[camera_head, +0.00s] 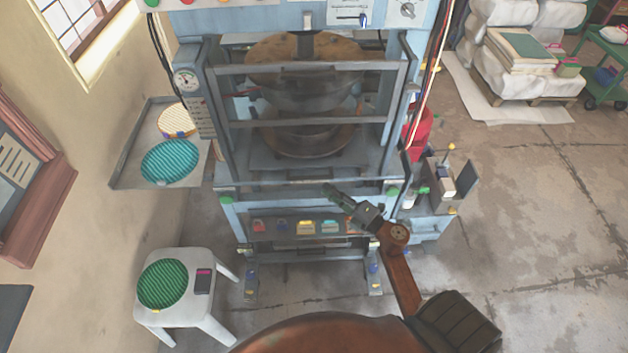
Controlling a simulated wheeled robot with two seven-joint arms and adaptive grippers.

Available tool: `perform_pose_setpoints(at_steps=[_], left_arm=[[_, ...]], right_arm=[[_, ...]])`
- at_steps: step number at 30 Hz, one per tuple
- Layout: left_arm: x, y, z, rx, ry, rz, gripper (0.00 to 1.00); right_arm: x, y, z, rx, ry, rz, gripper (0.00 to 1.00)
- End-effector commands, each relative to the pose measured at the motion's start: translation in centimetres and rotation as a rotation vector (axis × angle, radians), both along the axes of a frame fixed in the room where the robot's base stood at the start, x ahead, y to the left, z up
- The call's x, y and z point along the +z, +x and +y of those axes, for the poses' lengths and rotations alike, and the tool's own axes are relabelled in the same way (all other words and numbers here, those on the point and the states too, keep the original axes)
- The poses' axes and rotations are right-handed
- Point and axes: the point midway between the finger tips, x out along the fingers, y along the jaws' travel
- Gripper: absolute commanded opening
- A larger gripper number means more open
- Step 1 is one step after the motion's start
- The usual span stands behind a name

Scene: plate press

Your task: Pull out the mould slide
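The light blue plate press (428,30) stands in front of me. Inside it, a round lower mould (300,138) sits on a flat grey slide plate (262,160), under a rusty upper mould (270,55). Grey guard bars (290,120) cross the front of the opening. My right gripper (329,190) reaches in from the lower right, with its fingertips at the press's front edge, just below the slide plate. I cannot tell whether it touches anything there or how far its fingers are apart. My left gripper is not in view.
A white stool (205,318) with a green ribbed plate (163,284) and a dark phone-like object (203,281) stands at lower left. A wall shelf (130,172) holds two round plates. A side box (428,228) is right of the press.

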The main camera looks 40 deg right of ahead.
Motion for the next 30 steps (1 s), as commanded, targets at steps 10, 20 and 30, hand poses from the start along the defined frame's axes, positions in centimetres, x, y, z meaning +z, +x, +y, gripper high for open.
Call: perform_pose_setpoints(at_steps=[10,20,30], left_arm=[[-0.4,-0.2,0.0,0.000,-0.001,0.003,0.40],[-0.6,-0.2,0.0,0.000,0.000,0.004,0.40],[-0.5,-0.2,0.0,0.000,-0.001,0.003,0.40]], right_arm=[[0.0,5.0,1.2,0.002,0.001,-0.002,0.17],[0.0,7.2,1.7,0.000,0.001,0.000,0.17],[0.0,7.1,1.7,0.000,0.002,-0.001,0.08]])
